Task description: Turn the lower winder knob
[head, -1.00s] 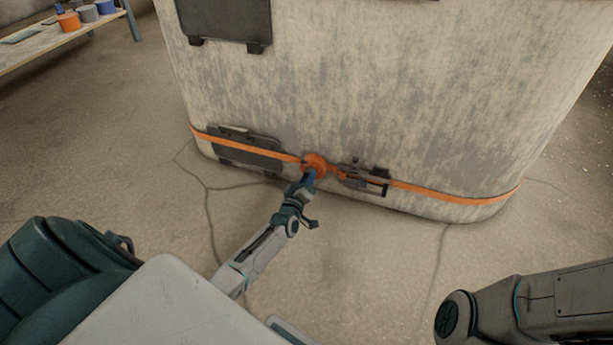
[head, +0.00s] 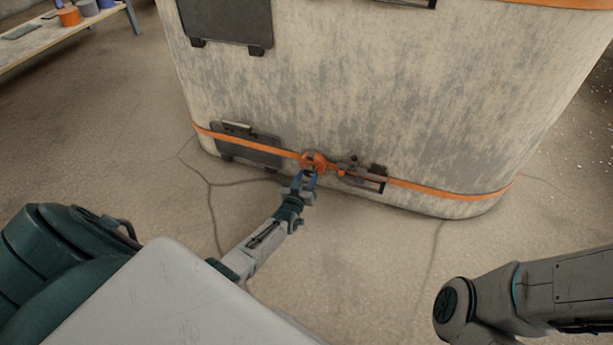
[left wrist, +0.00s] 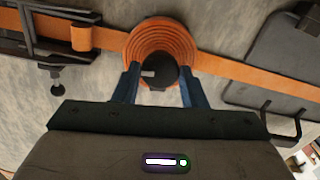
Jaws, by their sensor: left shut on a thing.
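The lower winder is a coil of orange strap (head: 314,160) low on the face of a large pale, worn block (head: 340,90). In the left wrist view the coil (left wrist: 160,35) surrounds a small black knob (left wrist: 157,72) with a white mark pointing left. My left gripper (head: 310,175) reaches the winder from below. Its two blue fingers stand on either side of the knob and are shut on it. In the head view the gripper hides the knob. My right gripper is out of view; only part of my right arm shows at the lower right.
An orange strap (head: 440,190) runs along the block's base through a dark buckle (head: 362,176). A dark plate (head: 246,147) sits left of the winder. A shelf with several coloured pots (head: 68,16) stands at the upper left. The floor in front is clear.

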